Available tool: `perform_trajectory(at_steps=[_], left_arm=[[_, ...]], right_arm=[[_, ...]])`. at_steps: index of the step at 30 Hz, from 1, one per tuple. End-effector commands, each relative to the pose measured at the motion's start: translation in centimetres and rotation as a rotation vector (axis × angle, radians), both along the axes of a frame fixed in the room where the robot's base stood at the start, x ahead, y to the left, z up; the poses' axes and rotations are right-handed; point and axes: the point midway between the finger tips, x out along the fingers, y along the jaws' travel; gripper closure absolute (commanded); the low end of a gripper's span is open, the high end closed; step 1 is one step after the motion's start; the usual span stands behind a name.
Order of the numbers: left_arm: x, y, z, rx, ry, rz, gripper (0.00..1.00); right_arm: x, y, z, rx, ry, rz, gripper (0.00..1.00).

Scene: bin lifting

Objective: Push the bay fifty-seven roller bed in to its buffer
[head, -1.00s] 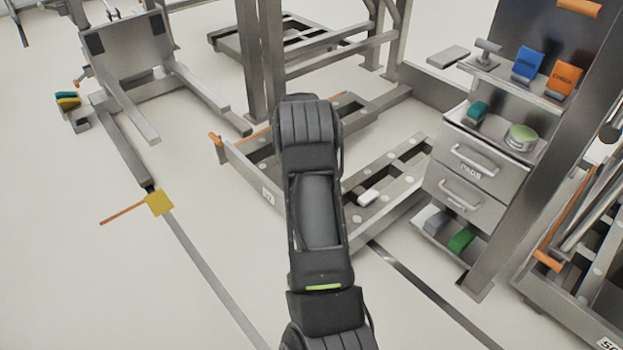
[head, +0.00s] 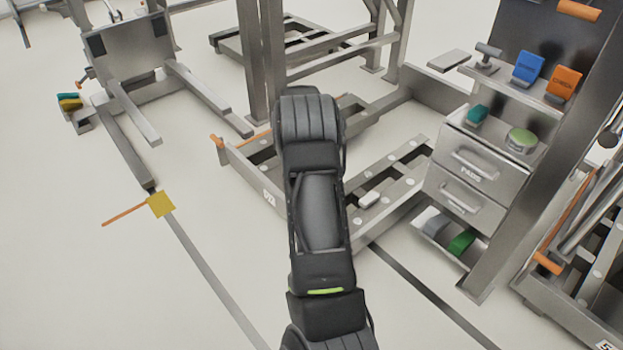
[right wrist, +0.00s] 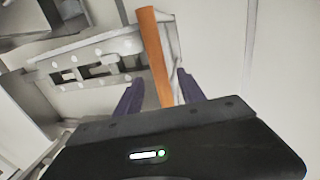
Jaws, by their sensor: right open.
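The roller bed (head: 237,177) is a low grey frame with pale rollers, standing on the floor behind my right arm. A small white label (head: 269,197) is on its near side; its number is hard to read. An orange bar end (head: 215,141) shows at its left corner. In the head view, my arm hides my right gripper and part of the bed. In the right wrist view, my right gripper (right wrist: 160,90) is open, with an orange bar (right wrist: 154,60) lined up between its fingers. I cannot tell whether they touch it. My left gripper is out of view.
A grey drawer cabinet (head: 475,160) stands right of the bed, with another roller frame (head: 570,315) at the far right. A grey stand (head: 125,50) with floor legs is at the upper left. A yellow floor plate (head: 160,204) lies left.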

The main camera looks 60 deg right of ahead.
Motion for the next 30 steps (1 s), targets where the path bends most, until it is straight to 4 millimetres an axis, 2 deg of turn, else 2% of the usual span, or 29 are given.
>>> perform_trajectory(at_steps=[1, 3, 7, 17, 19, 22, 25, 27, 30], left_arm=[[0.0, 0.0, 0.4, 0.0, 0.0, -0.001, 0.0], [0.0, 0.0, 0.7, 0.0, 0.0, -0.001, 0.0], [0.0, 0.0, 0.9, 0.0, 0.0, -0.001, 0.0], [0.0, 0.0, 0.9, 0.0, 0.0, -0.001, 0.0], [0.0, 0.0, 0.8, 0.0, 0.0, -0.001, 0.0], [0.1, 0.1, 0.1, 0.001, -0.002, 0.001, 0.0], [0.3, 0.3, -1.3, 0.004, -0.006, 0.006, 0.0], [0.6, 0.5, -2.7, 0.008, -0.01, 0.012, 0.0], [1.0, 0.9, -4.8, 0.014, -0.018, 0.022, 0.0]], right_arm=[[0.1, 0.2, 1.2, -0.001, -0.002, 0.0, 0.53], [0.2, 0.4, 2.2, -0.001, -0.002, 0.0, 0.53], [0.2, 0.7, 3.5, 0.001, 0.0, 0.0, 0.53], [0.3, 0.8, 3.9, 0.001, 0.0, -0.001, 0.53], [0.3, 0.9, 3.7, 0.003, 0.004, 0.004, 0.59], [0.6, 2.0, 2.4, 0.007, 0.053, 0.062, 0.67], [1.0, 4.6, -0.3, 0.008, 0.182, 0.211, 0.75], [1.3, 6.8, -2.5, -0.004, 0.322, 0.37, 0.81], [2.1, 9.7, -4.7, -0.056, 0.573, 0.644, 0.89]])
